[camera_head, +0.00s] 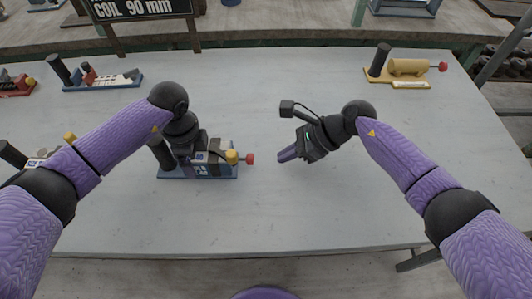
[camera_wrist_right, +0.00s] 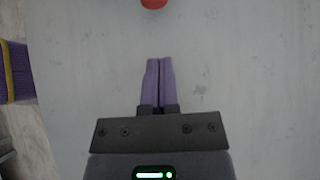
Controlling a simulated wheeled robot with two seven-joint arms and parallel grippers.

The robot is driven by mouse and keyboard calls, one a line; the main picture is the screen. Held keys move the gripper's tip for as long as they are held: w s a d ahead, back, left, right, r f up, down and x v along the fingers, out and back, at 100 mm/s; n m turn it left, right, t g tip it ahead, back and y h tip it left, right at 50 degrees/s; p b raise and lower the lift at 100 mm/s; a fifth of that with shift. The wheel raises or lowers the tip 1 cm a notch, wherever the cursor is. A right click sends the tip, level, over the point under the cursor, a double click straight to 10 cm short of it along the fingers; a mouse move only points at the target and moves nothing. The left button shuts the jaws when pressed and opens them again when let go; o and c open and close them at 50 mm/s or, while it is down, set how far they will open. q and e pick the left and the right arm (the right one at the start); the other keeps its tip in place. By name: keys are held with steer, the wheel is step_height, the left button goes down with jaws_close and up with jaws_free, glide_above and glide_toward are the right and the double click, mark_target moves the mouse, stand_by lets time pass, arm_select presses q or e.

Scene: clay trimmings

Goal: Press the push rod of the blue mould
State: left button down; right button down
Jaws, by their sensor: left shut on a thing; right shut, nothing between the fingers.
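The blue mould (camera_head: 172,173) stands left of centre on the table in the head view, on a blue base with a black post at its left end. Its push rod points right and ends in a red knob (camera_head: 250,159), with a yellow knob (camera_head: 232,157) beside it. The red knob also shows at the top edge of the right wrist view (camera_wrist_right: 153,3). My left gripper (camera_head: 203,168) is over the mould and shut on it; the grip is partly hidden. My right gripper (camera_head: 285,155) is shut and empty, right of the red knob and apart from it, fingers pointing toward it.
A yellow-based mould (camera_head: 400,84) stands at the back right. Another blue-based fixture (camera_head: 108,84) and a red-based one (camera_head: 14,90) stand at the back left. A sign (camera_head: 140,9) reads COIL 90 mm. The table (camera_head: 310,210) is clear in the middle and front.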

mark_target(252, 156)
steer(key=shift+s+a+f, duration=0.1)
steer(key=shift+a, duration=1.05)
steer(key=shift+s+a+f, duration=0.1)
steer(key=shift+a, duration=1)
steer(key=shift+a, duration=1.45)
arm_select(q)
steer(key=shift+d, duration=0.1)
arm_select(e)
steer(key=d, duration=0.4)
steer(key=shift+w, duration=0.1)
steer(key=v, duration=1)
steer(key=shift+w+d, duration=0.1)
